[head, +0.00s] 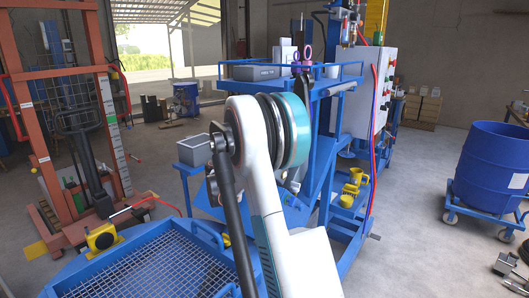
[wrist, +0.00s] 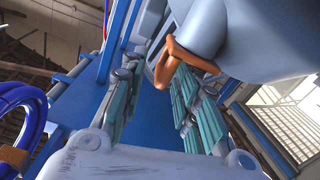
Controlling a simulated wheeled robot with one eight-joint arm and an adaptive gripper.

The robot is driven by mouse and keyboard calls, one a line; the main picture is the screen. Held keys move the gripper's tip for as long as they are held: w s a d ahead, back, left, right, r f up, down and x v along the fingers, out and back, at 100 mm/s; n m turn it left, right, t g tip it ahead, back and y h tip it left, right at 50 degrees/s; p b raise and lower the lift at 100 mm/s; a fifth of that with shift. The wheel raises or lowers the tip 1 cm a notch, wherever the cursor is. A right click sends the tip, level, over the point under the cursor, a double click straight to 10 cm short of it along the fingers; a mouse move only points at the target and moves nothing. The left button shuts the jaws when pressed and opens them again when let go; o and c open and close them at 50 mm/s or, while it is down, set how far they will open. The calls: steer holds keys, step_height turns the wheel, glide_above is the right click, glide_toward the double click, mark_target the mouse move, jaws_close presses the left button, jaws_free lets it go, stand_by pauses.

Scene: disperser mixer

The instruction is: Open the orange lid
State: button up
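In the wrist view an orange part (wrist: 187,58), shaped like a bent band, sits against a pale blue-grey rounded body at the upper right. I cannot tell whether this is the lid itself, and no orange lid is clear in the head view. My gripper (wrist: 160,88) reaches up from the bottom of the wrist view. Its two teal-sided fingers stand apart with a blue surface showing between them, and they hold nothing that I can see. The orange part overlaps the space near the right finger; I cannot tell if they touch. In the head view my arm hides the gripper.
A blue machine frame with a shelf (head: 262,88) stands behind my arm, with a grey box (head: 255,72) on it. A blue-rimmed mesh platform (head: 150,265) is at the front left. A white control cabinet (head: 372,95) and a blue drum (head: 490,168) are at right.

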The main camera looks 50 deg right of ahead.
steer(key=shift+d, duration=0.25)
jaws_close()
